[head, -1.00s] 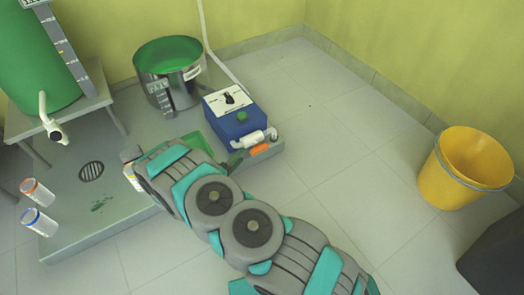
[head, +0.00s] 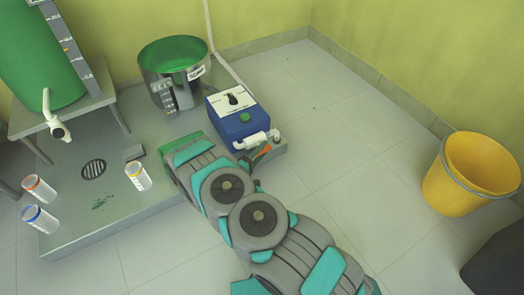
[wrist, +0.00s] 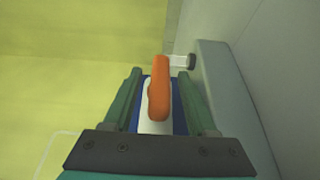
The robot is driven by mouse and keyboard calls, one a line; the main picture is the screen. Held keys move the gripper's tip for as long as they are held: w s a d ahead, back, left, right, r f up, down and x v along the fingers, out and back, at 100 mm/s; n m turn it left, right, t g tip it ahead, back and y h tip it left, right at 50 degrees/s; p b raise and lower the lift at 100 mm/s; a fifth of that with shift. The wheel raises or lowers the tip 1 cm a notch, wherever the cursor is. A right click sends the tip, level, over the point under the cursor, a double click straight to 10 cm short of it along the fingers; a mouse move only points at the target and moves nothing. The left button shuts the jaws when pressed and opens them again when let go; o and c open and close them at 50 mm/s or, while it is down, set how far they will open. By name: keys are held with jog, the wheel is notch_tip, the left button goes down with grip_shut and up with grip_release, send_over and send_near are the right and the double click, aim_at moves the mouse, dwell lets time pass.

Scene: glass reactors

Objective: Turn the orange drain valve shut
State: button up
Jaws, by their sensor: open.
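The orange drain valve handle (wrist: 158,90) stands between the two green fingers of my open gripper (wrist: 160,78) in the wrist view. It is an elongated lever over a white pipe piece (wrist: 150,124), and a gap shows on each side between lever and fingers. In the head view a bit of the orange handle (head: 264,151) shows beside the white fitting (head: 252,141) at the front of the blue pump box (head: 236,116). My arm and gripper partly hide it there.
A steel pot with green contents (head: 172,88) stands behind the box. A green tank with a white spout (head: 58,128) is at left. A yellow bucket (head: 455,185) stands right on open floor.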

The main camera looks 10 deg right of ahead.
jog(key=shift+w, duration=0.1)
jog(key=shift+c, duration=0.4)
jog(key=shift+d, duration=0.1)
grip_shut()
